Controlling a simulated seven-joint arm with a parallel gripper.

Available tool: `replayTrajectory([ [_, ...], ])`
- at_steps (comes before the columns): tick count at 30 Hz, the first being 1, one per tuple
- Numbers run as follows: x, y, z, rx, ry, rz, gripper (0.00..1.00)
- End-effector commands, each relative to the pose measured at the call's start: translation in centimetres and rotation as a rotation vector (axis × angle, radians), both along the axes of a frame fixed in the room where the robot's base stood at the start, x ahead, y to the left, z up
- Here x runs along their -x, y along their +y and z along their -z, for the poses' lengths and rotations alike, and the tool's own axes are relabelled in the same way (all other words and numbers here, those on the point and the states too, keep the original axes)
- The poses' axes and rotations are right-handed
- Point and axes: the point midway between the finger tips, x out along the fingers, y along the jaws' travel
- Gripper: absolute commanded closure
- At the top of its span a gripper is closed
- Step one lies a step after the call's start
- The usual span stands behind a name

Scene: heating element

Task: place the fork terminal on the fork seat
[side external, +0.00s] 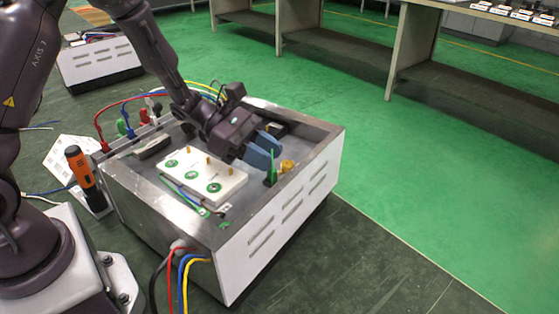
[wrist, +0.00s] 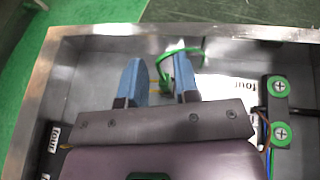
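My gripper (side external: 264,158) reaches down into the right part of the open metal box, its two blue fingers apart. In the wrist view the fingers (wrist: 157,84) stand either side of a green piece, which looks like the fork terminal (wrist: 165,78), with a green wire loop above it. The green piece lies closer to the right finger, with a gap to the left one; contact is unclear. In the side view the green terminal (side external: 272,168) stands upright beside the fingers, its lower end hard to see. I cannot tell which part is the fork seat.
A white block (side external: 205,180) with green discs and brass posts lies in the box, left of my gripper. A black block (wrist: 279,112) with two green-ringed screws is at right. The metal box wall (side external: 322,148) encloses the work.

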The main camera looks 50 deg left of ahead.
Motion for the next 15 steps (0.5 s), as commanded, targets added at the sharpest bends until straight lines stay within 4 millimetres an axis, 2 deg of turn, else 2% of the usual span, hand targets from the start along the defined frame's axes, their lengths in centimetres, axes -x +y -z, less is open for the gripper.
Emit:
replayTrajectory([
  [3,1.1,2.4,-1.1,-0.001,-0.001,-0.006,0.71],
  [9,2.7,5.6,-2.6,0.0,-0.002,-0.006,0.71],
  [15,3.5,7.1,-3.2,0.002,0.001,-0.002,0.71],
])
